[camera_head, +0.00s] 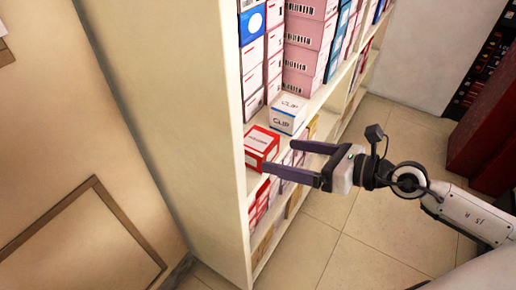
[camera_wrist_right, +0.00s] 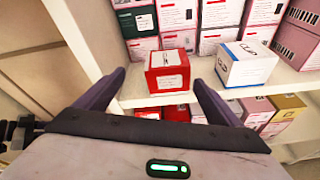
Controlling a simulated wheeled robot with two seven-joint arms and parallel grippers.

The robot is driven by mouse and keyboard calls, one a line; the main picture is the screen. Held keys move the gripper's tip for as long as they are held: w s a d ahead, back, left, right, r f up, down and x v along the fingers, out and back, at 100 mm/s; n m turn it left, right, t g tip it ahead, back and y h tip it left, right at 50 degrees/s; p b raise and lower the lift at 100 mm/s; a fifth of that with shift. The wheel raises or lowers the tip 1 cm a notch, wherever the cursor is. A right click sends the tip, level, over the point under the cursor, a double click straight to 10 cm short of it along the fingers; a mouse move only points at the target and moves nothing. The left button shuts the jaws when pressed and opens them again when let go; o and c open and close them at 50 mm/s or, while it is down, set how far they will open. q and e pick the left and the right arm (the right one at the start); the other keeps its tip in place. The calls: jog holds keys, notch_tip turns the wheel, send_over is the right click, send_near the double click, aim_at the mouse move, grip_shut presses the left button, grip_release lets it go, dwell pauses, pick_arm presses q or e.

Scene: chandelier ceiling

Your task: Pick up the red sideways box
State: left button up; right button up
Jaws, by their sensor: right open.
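The red box (camera_head: 262,146) with a white label lies on its side at the front edge of a shelf, near the shelf unit's left end. It also shows in the right wrist view (camera_wrist_right: 168,71), centred beyond my fingers. My right gripper (camera_head: 290,156) is open and empty, its two dark fingers pointing at the shelf. In the right wrist view the fingers (camera_wrist_right: 158,84) stand wide apart, one to each side of the red box, and the box appears ahead of them. I cannot tell the exact gap. My left gripper is not in view.
A white CLIP box (camera_head: 288,113) stands on the same shelf, right of the red box. Stacked boxes (camera_head: 305,45) stand behind and beside them. More boxes fill the shelf below. The shelf's side panel (camera_head: 180,110) is at left. The tiled floor (camera_head: 350,225) is clear.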

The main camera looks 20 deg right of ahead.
aim_at(273, 148)
jog(key=n, duration=0.1)
jog(key=w+d+n, duration=0.1)
jog(key=n, duration=0.1)
jog(key=shift+w+d+g+h, duration=0.1)
jog(key=shift+w+g+h, duration=0.1)
jog(key=shift+g+h, duration=0.15)
jog(key=x, duration=0.3)
jog(key=shift+w+f, duration=0.1)
jog(key=shift+w, duration=0.05)
jog(key=shift+a+p+x, duration=0.25)
jog(key=shift+p+x, duration=0.2)
jog(key=shift+x, duration=2.7)
jog(key=shift+s, duration=0.25)
jog(key=c, duration=1.2)
